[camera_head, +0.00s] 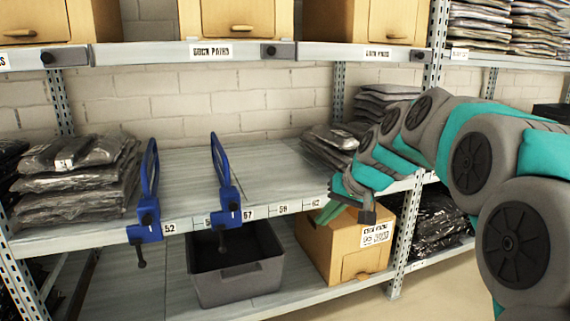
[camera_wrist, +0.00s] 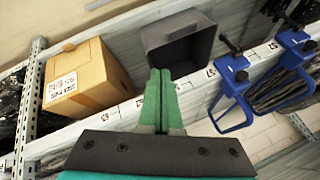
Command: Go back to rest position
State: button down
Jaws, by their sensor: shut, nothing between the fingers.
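My gripper (camera_head: 328,212) is at the front of the middle shelf, near the right end of its label strip, above and left of a cardboard box. In the wrist view my gripper (camera_wrist: 160,76) shows its two green fingers side by side, shut with nothing between them. The fingertips appear in front of the dark grey bin in that view, apart from it as far as I can tell. My arm reaches in from the right side of the head view.
A grey bin (camera_head: 238,283) and a cardboard box (camera_head: 343,247) stand on the lower shelf. Two blue clamps (camera_head: 149,190) (camera_head: 222,185) sit on the middle shelf (camera_head: 275,170). Bagged garments (camera_head: 75,180) are stacked at left, others (camera_head: 335,138) at right.

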jog(key=s+d+f+g+h, duration=0.2)
jog(key=s+f, duration=0.4)
jog(key=s, duration=0.7)
jog(key=s+d+f+g+h, duration=0.1)
jog(key=s+d+f+g, duration=0.15)
jog(key=s+f, duration=0.7)
jog(key=s+d+f+g+h, duration=0.2)
jog(key=s+g, duration=0.1)
jog(key=s, duration=1.3)
jog(key=s+p+v, duration=0.3)
jog(key=p+v, duration=1.1)
jog(key=shift+w+r+p, duration=0.3)
jog(key=shift+r, duration=0.25)
jog(key=shift+t, duration=0.25)
jog(key=c, duration=1.6)
grip_release()
